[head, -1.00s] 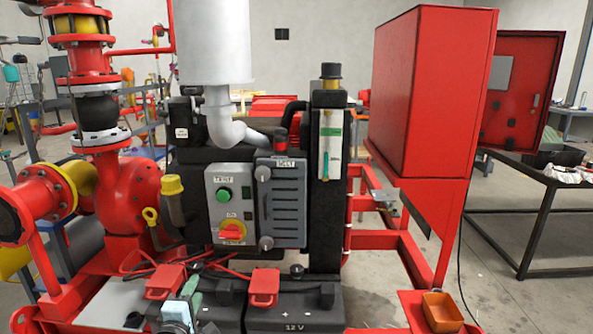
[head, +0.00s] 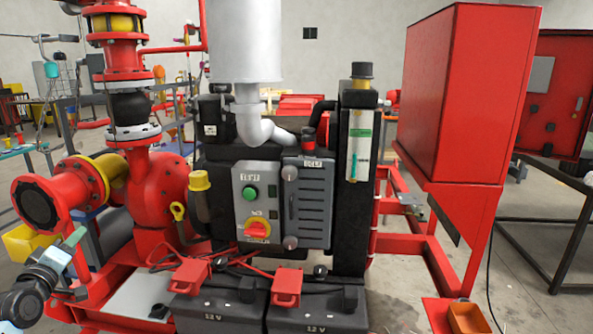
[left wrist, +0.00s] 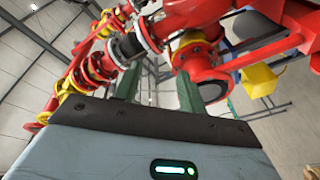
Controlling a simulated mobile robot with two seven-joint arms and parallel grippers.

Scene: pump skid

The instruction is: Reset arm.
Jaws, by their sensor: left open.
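My left gripper (head: 74,258) is at the lower left of the head view, in front of the red pump piping, open with nothing between its fingers. In the left wrist view its two green fingers (left wrist: 158,88) stand apart, pointing at red and yellow pipework. The pump skid's grey control box (head: 257,203) has a green button (head: 250,192) and a red rotary switch on yellow (head: 257,229). My gripper is well to the left of that box and apart from it. My right gripper is not in view.
Black batteries (head: 222,306) with red terminal covers (head: 287,287) sit low in front. A red flanged pipe (head: 57,203) is close to my left gripper. A large red cabinet (head: 465,95) stands right, with an orange bin (head: 467,318) below. Floor is open at the far right.

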